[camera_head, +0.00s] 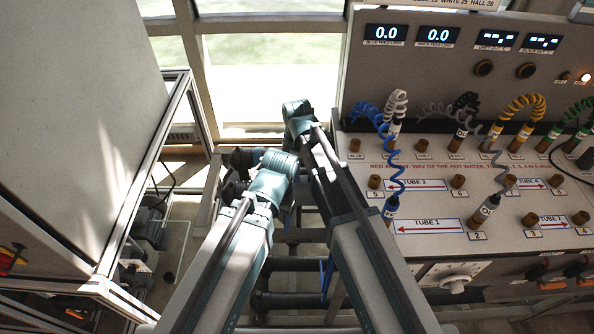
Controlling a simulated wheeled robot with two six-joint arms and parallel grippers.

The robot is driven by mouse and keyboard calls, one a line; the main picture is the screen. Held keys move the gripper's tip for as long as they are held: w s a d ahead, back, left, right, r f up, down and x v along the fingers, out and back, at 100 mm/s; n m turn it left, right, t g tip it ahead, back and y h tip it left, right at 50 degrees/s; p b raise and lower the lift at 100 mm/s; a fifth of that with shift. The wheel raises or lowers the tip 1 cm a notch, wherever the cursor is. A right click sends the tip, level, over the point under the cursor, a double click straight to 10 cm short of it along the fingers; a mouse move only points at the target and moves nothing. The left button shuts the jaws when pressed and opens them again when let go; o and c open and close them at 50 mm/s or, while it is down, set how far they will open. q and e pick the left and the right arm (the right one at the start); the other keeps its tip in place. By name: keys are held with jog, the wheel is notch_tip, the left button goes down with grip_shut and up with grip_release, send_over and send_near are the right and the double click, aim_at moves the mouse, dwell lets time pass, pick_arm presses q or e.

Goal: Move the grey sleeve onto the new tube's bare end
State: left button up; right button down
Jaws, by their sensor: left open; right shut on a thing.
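I cannot make out the grey sleeve or the new tube with its bare end. My two arms reach forward from the bottom edge and bend near the middle of the view. Their fingertips do not show; the arm links cover the space beyond them. Dark horizontal pipes (285,301) run low behind and between my arms, partly hidden by them. A thin blue piece (327,274) stands upright among the pipes beside my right arm; I cannot tell what it is.
A sloped panel (420,258) at the right carries brass sockets and coiled leads, including a blue lead (392,160) and a yellow lead (521,105). Two displays (438,36) read 0.0. A large framed cabinet (75,130) stands at the left. A window (265,70) lies ahead.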

jog(key=shift+f+b, duration=1)
jog(key=shift+f, duration=0.15)
jog(key=shift+r, duration=0.1)
jog(key=c, duration=0.7)
grip_release()
notch_tip(320, 180, up, 7)
jog(key=p, duration=0.7)
jog(key=shift+r, duration=0.1)
notch_tip(320, 180, up, 14)
jog(key=p, duration=1.4)
jog(key=shift+f, duration=0.2)
